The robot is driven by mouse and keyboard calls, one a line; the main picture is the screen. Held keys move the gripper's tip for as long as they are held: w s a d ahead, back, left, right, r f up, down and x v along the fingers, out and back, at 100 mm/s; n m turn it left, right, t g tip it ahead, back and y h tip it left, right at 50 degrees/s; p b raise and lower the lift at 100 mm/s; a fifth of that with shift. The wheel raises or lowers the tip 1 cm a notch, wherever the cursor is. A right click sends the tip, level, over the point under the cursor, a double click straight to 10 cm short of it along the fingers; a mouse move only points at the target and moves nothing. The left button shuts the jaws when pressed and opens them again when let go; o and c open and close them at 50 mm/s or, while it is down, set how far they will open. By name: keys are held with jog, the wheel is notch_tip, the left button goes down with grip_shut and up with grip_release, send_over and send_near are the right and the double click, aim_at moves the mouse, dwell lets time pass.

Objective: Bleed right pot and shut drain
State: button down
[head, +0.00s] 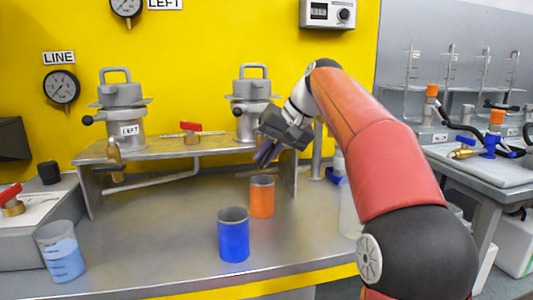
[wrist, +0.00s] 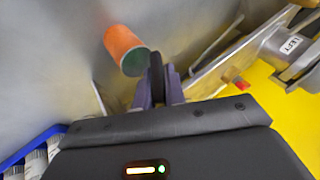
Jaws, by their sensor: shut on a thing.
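The right pot (head: 251,98), grey metal with a clamped lid and top handle, stands at the right end of the shelf. My gripper (head: 266,152) is below and in front of it at the shelf's front edge. In the wrist view its purple fingers (wrist: 158,88) are shut on a black handle (wrist: 156,68), which seems to be the right pot's drain lever. The drain itself is mostly hidden by my gripper. The orange cup (head: 262,199) stands on the bench under this spot; it also shows in the wrist view (wrist: 121,42).
The left pot (head: 130,128) stands at the shelf's left, its brass drain (head: 114,153) below. A red-handled valve (head: 190,128) sits between the pots. A blue cup (head: 233,240) and a beaker of blue liquid (head: 62,255) stand on the bench.

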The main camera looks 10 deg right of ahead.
jog(key=shift+y, duration=0.3)
jog(key=y+b, duration=0.1)
jog(key=m+y, duration=0.1)
jog(key=y, duration=0.1)
jog(key=y+b, duration=0.1)
jog(key=y, duration=0.1)
jog(key=shift+d+f+t+b, duration=0.15)
jog(key=shift+f+t+b, duration=0.15)
jog(key=shift+t, duration=0.1)
jog(key=m+y+b, duration=0.1)
jog(key=y+b, duration=0.2)
jog(key=shift+m+t+y, duration=0.3)
jog(key=shift+t, duration=0.1)
jog(key=shift+m+t+y+b, duration=0.3)
jog(key=shift+t+y+b, duration=0.1)
jog(key=shift+y+b, duration=0.35)
jog(key=shift+r+y, duration=0.1)
jog(key=shift+y, duration=0.15)
jog(key=c, duration=1.5)
grip_release()
jog(key=shift+o, duration=0.2)
